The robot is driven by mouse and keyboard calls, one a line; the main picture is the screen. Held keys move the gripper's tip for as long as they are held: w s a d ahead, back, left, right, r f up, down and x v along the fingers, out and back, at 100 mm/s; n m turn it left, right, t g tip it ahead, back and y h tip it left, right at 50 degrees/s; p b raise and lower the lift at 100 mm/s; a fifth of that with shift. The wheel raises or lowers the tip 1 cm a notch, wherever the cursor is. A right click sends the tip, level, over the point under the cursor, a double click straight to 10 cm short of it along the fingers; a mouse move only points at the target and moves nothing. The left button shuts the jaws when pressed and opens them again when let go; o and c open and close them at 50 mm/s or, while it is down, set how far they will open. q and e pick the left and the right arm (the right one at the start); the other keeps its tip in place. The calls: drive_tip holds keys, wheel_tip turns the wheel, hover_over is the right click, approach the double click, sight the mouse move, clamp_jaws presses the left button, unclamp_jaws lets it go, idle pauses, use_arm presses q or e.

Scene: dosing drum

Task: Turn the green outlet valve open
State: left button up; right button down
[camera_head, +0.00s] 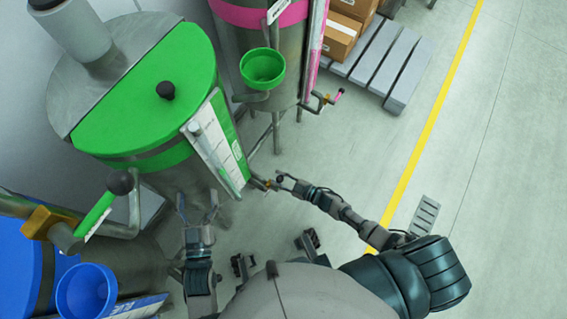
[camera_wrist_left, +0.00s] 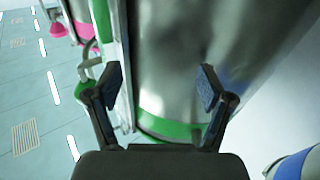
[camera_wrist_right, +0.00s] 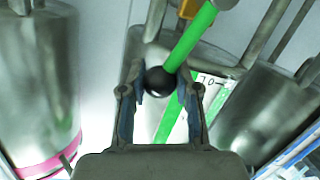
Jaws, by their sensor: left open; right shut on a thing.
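The green dosing drum (camera_head: 150,95) is a steel drum with a green lid, standing at the left of the head view. Its outlet valve (camera_head: 258,183) sits low at the drum's front, beside the level scale. In the right wrist view the valve's green lever (camera_wrist_right: 190,40) ends in a black ball knob (camera_wrist_right: 160,82). My right gripper (camera_head: 281,181) is shut on this knob, with a finger on each side. My left gripper (camera_head: 198,201) is open and empty in front of the drum. In the left wrist view the steel drum wall (camera_wrist_left: 165,60) lies beyond its fingers.
A second green lever (camera_head: 97,215) with a black knob is on a pipe at the left. A blue drum (camera_head: 22,265) and blue funnel (camera_head: 86,290) are lower left. A pink drum (camera_head: 262,15) and green funnel (camera_head: 263,68) are behind.

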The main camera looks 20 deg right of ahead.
use_arm(q)
drive_tip(key=shift+f+g, duration=0.4)
drive_tip(key=shift+f, duration=0.1)
use_arm(e)
drive_tip(key=shift+s+a+f+n, duration=0.1)
drive_tip(key=shift+s+a+n, duration=0.25)
drive_tip(key=shift+s+n, duration=0.25)
use_arm(q)
drive_tip(key=shift+f+g, duration=0.3)
drive_tip(key=shift+f, duration=0.15)
use_arm(e)
drive_tip(key=shift+s+a+n+h, duration=0.4)
drive_tip(key=shift+a+n, duration=0.15)
drive_tip(key=shift+n, duration=0.25)
drive_tip(key=shift+f, duration=0.1)
drive_tip(key=c, duration=0.8)
unclamp_jaws()
drive_tip(key=shift+w, duration=0.1)
drive_tip(key=shift+r, duration=0.2)
use_arm(q)
drive_tip(key=shift+r, duration=0.1)
use_arm(e)
drive_tip(key=v, duration=1.2)
drive_tip(key=shift+f, duration=0.3)
